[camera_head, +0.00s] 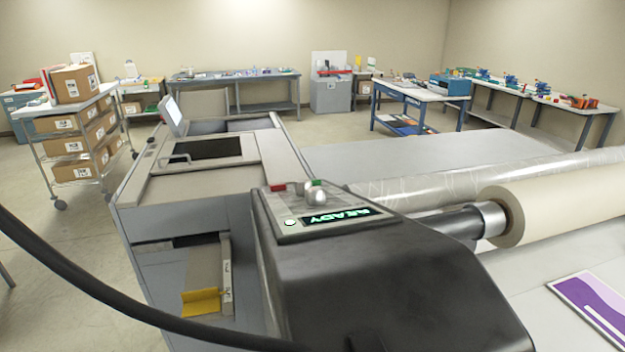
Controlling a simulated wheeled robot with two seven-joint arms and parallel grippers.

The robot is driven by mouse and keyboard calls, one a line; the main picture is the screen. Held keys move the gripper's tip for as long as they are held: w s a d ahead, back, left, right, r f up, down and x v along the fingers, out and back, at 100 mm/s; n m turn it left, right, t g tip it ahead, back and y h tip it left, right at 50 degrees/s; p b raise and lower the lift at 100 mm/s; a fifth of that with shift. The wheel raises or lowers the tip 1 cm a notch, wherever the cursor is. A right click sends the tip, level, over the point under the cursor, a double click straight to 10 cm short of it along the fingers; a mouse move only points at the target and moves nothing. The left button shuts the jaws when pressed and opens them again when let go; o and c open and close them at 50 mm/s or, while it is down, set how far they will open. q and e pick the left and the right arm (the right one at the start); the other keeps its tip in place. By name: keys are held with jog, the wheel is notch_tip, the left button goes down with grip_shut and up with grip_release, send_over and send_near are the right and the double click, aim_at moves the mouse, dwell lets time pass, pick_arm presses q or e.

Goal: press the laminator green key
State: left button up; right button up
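The laminator (385,275) stands in the middle foreground, with a dark housing and a sloped control panel at its top left. On the panel, a green key (317,182) sits at the far edge, partly hidden behind a shiny silver knob (317,197). A red key (278,187) is to its left. A lit display (342,216) shows READY in green, upside down from here. A small round white light with a green rim (289,223) is left of the display. Neither of my grippers is in view.
A clear film roll (430,188) and a cream roll (565,200) lie at the right. A black cable-like curve (95,285) crosses the left foreground. A grey cabinet unit (160,190) adjoins the laminator. A cart with boxes (75,145) stands left. Floor shows between them.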

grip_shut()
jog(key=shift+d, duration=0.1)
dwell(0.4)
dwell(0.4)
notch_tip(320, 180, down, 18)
jog(key=b, duration=1.8)
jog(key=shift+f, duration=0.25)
